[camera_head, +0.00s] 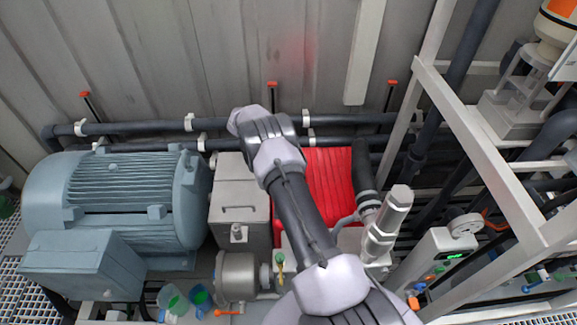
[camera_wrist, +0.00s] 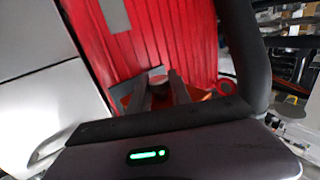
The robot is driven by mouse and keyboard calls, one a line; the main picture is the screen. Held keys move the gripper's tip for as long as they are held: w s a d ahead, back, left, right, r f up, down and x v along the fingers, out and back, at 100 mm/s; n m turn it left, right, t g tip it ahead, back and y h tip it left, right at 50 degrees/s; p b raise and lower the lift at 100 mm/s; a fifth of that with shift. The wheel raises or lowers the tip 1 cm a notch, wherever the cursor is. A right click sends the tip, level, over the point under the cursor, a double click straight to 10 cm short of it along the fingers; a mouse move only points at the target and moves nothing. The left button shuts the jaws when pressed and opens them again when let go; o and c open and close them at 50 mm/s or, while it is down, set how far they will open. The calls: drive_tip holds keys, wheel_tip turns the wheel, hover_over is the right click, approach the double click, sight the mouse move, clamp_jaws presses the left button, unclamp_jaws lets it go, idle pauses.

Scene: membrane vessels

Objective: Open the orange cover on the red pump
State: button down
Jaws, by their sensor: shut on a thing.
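The red pump (camera_head: 330,185) with its ribbed housing stands right of the grey box, partly hidden behind my arm. In the wrist view the red ribbed housing (camera_wrist: 170,35) fills the upper middle. My gripper (camera_wrist: 168,88) is close against it, its two dark fingers reaching toward the red surface. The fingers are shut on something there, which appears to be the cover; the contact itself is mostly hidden. In the head view my gripper is hidden by my arm.
A large blue-grey motor (camera_head: 120,200) stands at left, next to a grey box (camera_head: 240,200). Dark pipes (camera_head: 150,127) run along the back wall. Small green-filled cups (camera_head: 200,296) are at lower left.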

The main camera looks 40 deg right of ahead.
drive_tip(key=c, duration=1.2)
unclamp_jaws()
drive_tip(key=shift+o, duration=0.2)
drive_tip(key=p+v, duration=0.5)
drive_tip(key=v, duration=0.7)
drive_tip(key=shift+p, duration=0.4)
drive_tip(key=shift+s+f, duration=0.1)
